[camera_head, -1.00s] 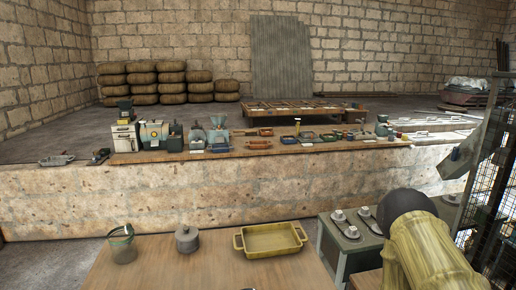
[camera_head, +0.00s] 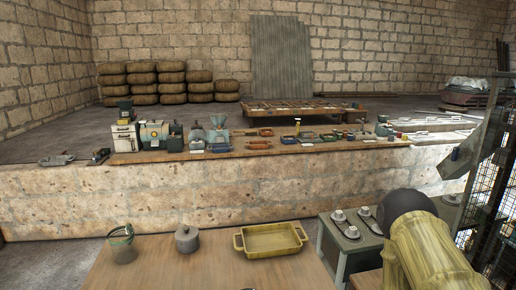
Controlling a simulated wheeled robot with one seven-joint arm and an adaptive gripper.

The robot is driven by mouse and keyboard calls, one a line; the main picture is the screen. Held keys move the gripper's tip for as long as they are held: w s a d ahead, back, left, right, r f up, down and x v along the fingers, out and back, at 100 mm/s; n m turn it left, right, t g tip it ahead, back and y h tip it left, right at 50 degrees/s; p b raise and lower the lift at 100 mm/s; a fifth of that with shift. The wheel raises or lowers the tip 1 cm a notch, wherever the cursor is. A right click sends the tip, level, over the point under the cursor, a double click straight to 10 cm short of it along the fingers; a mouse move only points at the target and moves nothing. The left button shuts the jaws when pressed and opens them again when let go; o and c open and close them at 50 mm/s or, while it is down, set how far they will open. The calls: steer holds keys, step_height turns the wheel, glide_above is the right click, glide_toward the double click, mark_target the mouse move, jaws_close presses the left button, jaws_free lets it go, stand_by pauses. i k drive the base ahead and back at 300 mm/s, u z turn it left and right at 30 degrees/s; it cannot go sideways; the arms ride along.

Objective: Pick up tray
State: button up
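The yellow tray (camera_head: 270,240) has a raised rim and a small handle at each side. It lies flat on the right part of the near wooden table and looks empty. Part of my own arm shows at the lower right, to the right of the tray and apart from it. My gripper is not in view.
On the same table (camera_head: 165,268) stand a glass jar (camera_head: 122,246) at the left and a grey lidded pot (camera_head: 187,239) left of the tray. A stone wall (camera_head: 210,190) with a cluttered ledge runs behind.

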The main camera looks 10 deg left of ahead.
mark_target(262, 144)
steer(key=u, duration=2.9)
steer(key=i, duration=3.4)
steer(key=z, duration=2.85)
steer(key=i, duration=1.5)
